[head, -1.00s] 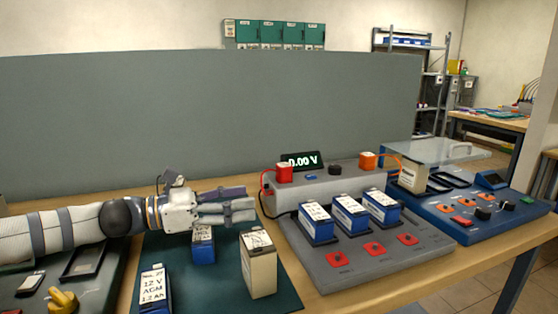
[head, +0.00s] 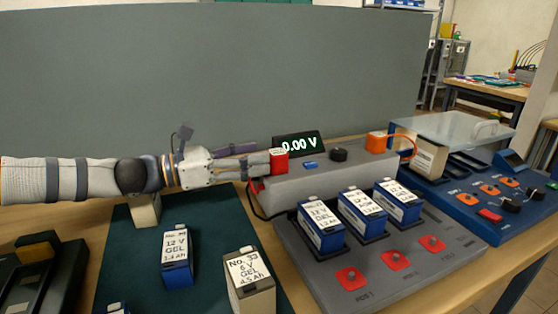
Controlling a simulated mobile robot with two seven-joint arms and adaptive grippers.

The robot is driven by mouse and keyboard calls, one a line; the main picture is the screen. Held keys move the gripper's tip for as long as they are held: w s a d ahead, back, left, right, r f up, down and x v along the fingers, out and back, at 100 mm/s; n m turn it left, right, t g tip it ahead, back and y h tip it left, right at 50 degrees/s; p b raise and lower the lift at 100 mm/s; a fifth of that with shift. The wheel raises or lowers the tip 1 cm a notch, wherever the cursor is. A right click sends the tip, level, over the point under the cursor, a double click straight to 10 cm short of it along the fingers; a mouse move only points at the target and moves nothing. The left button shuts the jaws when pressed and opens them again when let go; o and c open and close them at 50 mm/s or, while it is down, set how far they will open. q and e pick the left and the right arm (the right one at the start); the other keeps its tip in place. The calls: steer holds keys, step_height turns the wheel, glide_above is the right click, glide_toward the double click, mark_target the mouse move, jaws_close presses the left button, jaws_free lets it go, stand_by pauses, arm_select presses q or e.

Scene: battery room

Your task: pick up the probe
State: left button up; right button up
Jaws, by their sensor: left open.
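The red probe (head: 279,160) sits at the left end of the grey meter console (head: 325,180). A second, orange probe (head: 376,143) with an orange lead stands at the console's right end. My left gripper (head: 262,158) comes in level from the left, its fingers pointing right. Its fingertips are at the left side of the red probe; the jaws are open. Whether a finger touches the probe, I cannot tell. My right gripper is not in view.
The display (head: 299,145) reads 0.00 V. Three blue batteries stand in the grey test base (head: 390,262). More batteries stand on the dark green mat (head: 205,285). A blue tester (head: 450,205) with a clear lid is at right. A grey partition (head: 200,80) closes the back.

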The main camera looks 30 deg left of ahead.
mark_target(278, 151)
arm_select(q)
steer(key=x, duration=0.2)
steer(key=b+x, duration=0.1)
steer(key=x, duration=0.2)
steer(key=shift+d+f+b, duration=0.3)
steer(key=shift+d+f, duration=0.1)
steer(key=shift+w+d+r, duration=0.1)
steer(key=shift+w+r, duration=0.05)
steer(key=shift+r, duration=0.25)
steer(key=shift+c, duration=0.3)
steer(key=c, duration=1.2)
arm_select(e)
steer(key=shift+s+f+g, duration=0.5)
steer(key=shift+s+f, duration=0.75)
